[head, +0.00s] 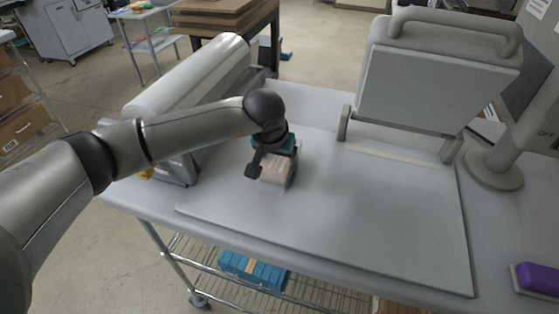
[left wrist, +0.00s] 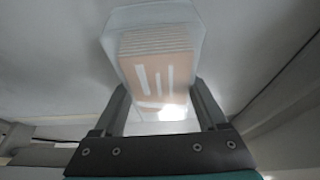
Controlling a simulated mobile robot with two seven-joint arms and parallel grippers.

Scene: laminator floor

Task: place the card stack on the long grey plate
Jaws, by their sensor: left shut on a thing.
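The card stack (head: 279,174) is a pale pinkish block with light layered edges. It also shows in the left wrist view (left wrist: 155,65), between the two fingers. My left gripper (head: 270,166) is shut on it, over the left part of a wide flat grey board (head: 350,225) on the table, which may be the long grey plate. In the left wrist view (left wrist: 163,110) a pale, clipped-corner sheet or pad (left wrist: 157,15) shows around the stack. I cannot tell whether the stack touches the board. My right gripper is not in view.
A grey press with a raised, handled lid (head: 430,80) stands at the back right. A long light roller housing (head: 195,75) is behind my left arm. A purple block (head: 538,279) and a round-based post (head: 495,168) are at the right. The board's front and right are clear.

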